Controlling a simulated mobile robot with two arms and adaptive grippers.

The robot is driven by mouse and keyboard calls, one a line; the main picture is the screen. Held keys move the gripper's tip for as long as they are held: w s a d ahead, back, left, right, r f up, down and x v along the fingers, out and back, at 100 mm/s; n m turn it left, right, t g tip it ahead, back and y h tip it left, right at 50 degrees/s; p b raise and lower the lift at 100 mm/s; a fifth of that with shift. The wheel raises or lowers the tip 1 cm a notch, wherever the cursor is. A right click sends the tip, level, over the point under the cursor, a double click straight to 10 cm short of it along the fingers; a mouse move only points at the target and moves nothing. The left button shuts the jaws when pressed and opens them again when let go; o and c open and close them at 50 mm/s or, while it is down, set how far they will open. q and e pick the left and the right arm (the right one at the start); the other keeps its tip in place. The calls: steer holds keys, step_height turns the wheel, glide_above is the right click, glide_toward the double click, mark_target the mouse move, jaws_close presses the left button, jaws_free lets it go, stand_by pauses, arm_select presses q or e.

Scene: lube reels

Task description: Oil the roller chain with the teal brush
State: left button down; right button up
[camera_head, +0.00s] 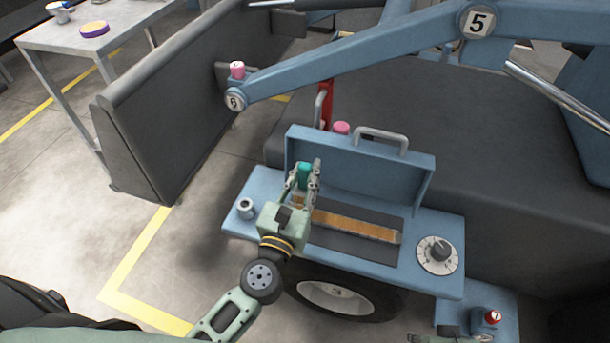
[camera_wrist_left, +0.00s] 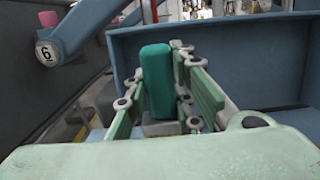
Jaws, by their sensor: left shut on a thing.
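My left gripper (camera_head: 307,178) is shut on the teal brush (camera_head: 303,173), whose block-like handle stands upright between the fingers. The brush (camera_wrist_left: 156,80) also shows between the fingers of my left gripper (camera_wrist_left: 160,98) in the left wrist view. The roller chain (camera_head: 352,226) lies as an orange-brown strip in the dark recess of the blue housing. The gripper is over the chain's left end and hides part of it. The brush's lower end is hidden, so I cannot tell whether it touches the chain. I do not make out my right gripper's fingers.
The blue housing (camera_head: 240,215) has a raised lid (camera_head: 350,170) with a grey handle behind the chain. A small metal cup (camera_head: 245,208) stands at its left and a dial (camera_head: 438,254) at its right. A blue arm marked 5 and 6 (camera_head: 350,70) crosses above. A red-topped knob (camera_head: 491,317) is lower right.

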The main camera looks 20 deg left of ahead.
arm_select(q)
steer(key=shift+r+p, duration=0.85)
steer(key=shift+r, duration=0.1)
arm_select(e)
step_height(320, 180, down, 7)
steer(key=shift+a, duration=0.1)
arm_select(q)
steer(key=s+a+r+p, duration=0.2)
steer(key=s+r+p, duration=0.5)
steer(key=r+p, duration=0.2)
steer(key=s+a+r+p, duration=0.3)
steer(key=s+r+p, duration=0.4)
steer(key=r, duration=0.7)
steer(key=shift+a+r+y+p, duration=0.15)
steer(key=shift+y+p, duration=0.15)
steer(key=shift+p, duration=1)
arm_select(e)
steer(key=s+d+f+g, duration=0.1)
steer(key=s+f, duration=0.3)
steer(key=s, duration=0.6)
steer(key=s+d+f+g, duration=0.1)
steer(key=s+f, duration=0.3)
steer(key=s, duration=0.6)
steer(key=shift+d+f, duration=0.2)
steer(key=shift+d, duration=0.5)
